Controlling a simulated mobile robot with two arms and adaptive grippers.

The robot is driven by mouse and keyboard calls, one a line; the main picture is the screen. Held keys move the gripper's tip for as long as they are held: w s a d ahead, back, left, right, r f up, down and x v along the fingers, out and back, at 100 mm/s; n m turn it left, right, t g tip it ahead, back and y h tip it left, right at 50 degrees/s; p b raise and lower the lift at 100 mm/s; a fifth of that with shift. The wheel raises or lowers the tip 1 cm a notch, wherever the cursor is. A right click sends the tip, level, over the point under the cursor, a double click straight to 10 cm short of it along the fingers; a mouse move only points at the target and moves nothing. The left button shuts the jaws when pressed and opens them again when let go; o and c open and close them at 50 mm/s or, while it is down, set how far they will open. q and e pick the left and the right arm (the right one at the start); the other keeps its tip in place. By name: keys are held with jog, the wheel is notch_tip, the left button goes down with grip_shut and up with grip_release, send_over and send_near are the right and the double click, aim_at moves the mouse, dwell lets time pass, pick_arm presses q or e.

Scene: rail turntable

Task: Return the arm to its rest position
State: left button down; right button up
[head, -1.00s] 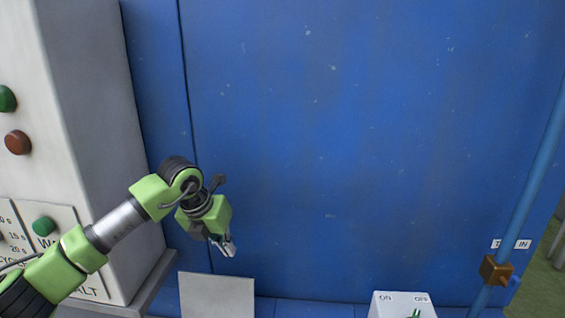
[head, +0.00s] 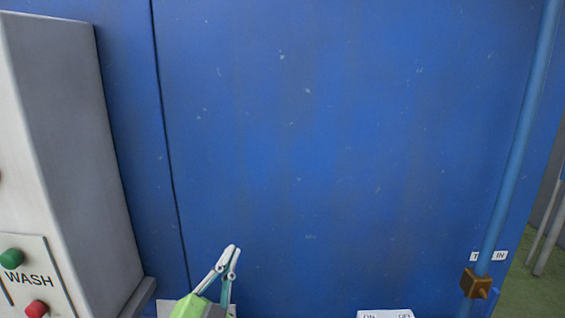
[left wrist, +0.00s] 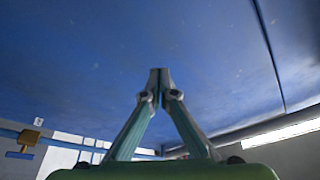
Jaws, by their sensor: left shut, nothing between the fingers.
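My left gripper (head: 232,250) shows at the bottom of the head view, pointing up in front of the blue wall panel (head: 330,140). Its fingers are shut with nothing between them. In the left wrist view the closed fingertips (left wrist: 159,72) meet at the centre, with the blue surface behind them. Most of my left arm is out of the head view now. My right gripper is not in view.
A grey control box (head: 75,140) stands at the left, with a green button (head: 11,259) and a red button (head: 36,308) by the word WASH. A blue pipe (head: 515,150) with a brass valve (head: 475,283) runs at the right. A white ON/OFF box (head: 386,314) shows at the bottom edge.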

pick_arm(q)
jog(key=s+a+f+n+g+y, duration=0.35)
jog(key=s+a+f, duration=0.2)
jog(key=f, duration=0.55)
jog(key=s+a+f+n+g+y, duration=0.35)
jog(key=s+a+f+g, duration=0.2)
jog(key=f, duration=0.45)
jog(key=s+d+f+n+g+h, duration=0.1)
jog(key=s+f+g, duration=0.4)
jog(key=s, duration=0.6)
jog(key=s+f+n+g+h, duration=0.1)
jog(key=s+f+g, duration=0.2)
jog(key=s+f, duration=0.5)
jog(key=s+f+g, duration=0.1)
jog(key=s+f, duration=0.1)
jog(key=f, duration=1.1)
jog(key=s+f, duration=0.2)
jog(key=f, duration=1)
jog(key=s+a+f+g, duration=0.1)
jog(key=s+a+f, duration=0.1)
jog(key=s+f, duration=1.3)
jog(key=shift+s+a+f, duration=0.25)
jog(key=shift+s+a, duration=0.1)
jog(key=shift+s, duration=0.45)
